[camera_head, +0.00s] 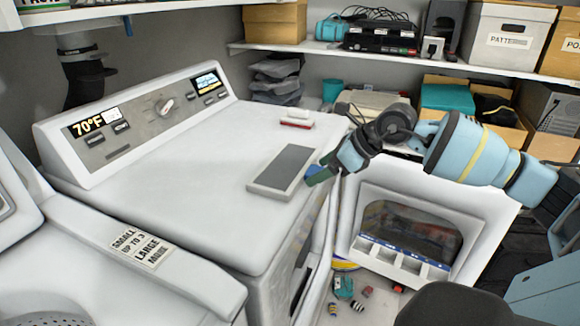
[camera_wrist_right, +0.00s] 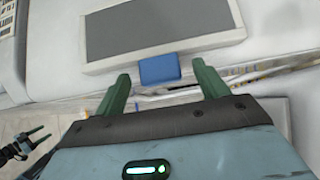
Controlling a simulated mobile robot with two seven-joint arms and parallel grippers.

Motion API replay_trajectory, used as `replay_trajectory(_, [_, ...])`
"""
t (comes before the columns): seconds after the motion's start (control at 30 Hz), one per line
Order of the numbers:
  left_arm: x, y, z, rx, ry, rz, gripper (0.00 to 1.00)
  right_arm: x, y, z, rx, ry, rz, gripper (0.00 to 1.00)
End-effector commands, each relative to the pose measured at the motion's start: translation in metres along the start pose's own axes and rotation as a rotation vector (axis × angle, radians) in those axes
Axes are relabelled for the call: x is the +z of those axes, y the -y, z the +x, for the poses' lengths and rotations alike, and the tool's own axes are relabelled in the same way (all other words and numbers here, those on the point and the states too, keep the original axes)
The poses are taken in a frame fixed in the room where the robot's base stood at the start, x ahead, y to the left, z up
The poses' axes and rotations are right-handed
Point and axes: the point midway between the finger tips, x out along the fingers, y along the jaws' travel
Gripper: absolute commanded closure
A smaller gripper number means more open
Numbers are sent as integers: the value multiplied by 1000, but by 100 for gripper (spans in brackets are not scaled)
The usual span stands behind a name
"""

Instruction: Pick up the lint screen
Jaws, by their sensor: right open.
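The lint screen (camera_head: 283,170) is a flat dark-grey panel in a pale frame, lying on the front right part of the white dryer's top (camera_head: 215,135). In the right wrist view the lint screen (camera_wrist_right: 160,28) fills the upper middle, with a blue tab (camera_wrist_right: 160,69) on its near edge. My right gripper (camera_head: 315,174) is at the dryer's right edge, beside the screen. Its green fingers (camera_wrist_right: 162,80) are open and empty, one on each side of the tab. A small gripper, apparently my left one (camera_wrist_right: 37,138), shows at the lower left of the wrist view, fingers apart.
A small red and white object (camera_head: 298,118) lies on the dryer behind the screen. The dryer door (camera_head: 420,215) hangs open below my right arm. A washer (camera_head: 110,250) stands at left with a label on it. Shelves with boxes (camera_head: 505,38) line the back wall.

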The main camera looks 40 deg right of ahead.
Motion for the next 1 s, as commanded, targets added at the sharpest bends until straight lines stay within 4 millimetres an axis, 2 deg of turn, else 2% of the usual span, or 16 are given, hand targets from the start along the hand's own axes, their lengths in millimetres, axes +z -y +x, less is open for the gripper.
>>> replay_trajectory(0.27, [0,0,0,0,1,0,34,0,0,2,-1,-1,-1,27])
replay_trajectory(0.67, [1,0,0,0,1,-1,34,0,0,2,0,-1,-1,77])
replay_trajectory(1.0, [2,0,-1,0,4,-1,34,6,0,-3,-1,2,-2,79])
